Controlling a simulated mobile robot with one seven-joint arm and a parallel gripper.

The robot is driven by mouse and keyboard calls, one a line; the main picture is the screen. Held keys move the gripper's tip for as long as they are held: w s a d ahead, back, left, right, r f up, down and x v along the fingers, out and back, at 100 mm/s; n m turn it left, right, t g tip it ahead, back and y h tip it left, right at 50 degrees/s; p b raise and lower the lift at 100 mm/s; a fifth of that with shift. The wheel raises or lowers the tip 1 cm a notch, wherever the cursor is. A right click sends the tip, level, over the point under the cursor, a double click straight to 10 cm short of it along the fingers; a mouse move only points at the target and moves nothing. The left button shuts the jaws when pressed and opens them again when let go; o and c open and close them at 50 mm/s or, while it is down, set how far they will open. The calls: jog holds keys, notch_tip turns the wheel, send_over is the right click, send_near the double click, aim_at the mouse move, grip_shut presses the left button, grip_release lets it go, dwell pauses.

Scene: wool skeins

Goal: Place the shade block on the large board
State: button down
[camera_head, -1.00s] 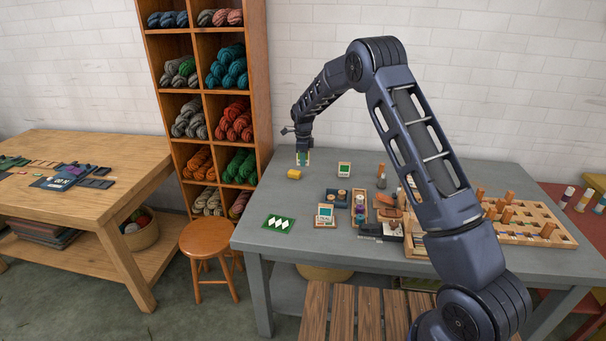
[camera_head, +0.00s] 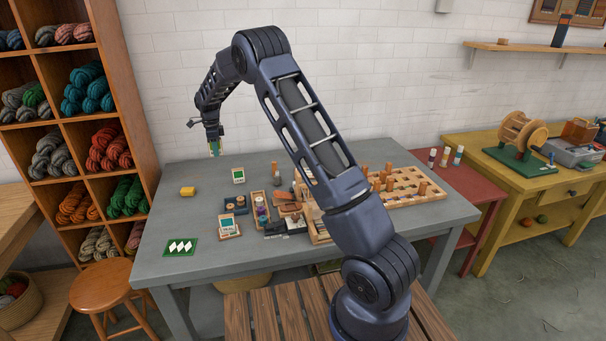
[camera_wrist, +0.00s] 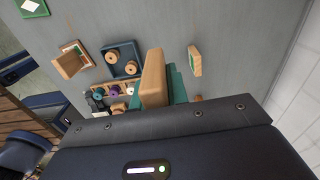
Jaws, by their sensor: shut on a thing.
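My gripper (camera_head: 213,141) is above the back of the grey table and shut on a small wooden block with a teal-green part (camera_head: 215,150), which I take for the shade block. In the wrist view the block's pale wooden side (camera_wrist: 153,78) and teal parts (camera_wrist: 178,88) show at the gripper's edge; its underside is hidden. It hangs clear of the tabletop. A large wooden board with holes and pegs (camera_head: 424,189) lies at the table's right, partly behind my arm. I cannot tell for sure that it is the large board.
The left back of the table (camera_head: 165,213) is mostly bare. Shelves of skeins stand at left.

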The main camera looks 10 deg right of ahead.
jog(key=w+d, duration=0.3)
jog(key=d, duration=1.1)
jog(key=w+d, duration=0.2)
jog(key=d, duration=1.2)
jog(key=w+d, duration=0.3)
jog(key=d, duration=1.1)
jog(key=f, duration=1.9)
jog(key=shift+a+f, duration=0.15)
jog(key=shift+a, duration=0.05)
jog(key=c, duration=1.4)
grip_release()
jog(key=shift+f, duration=0.1)
jog(key=shift+o, duration=0.2)
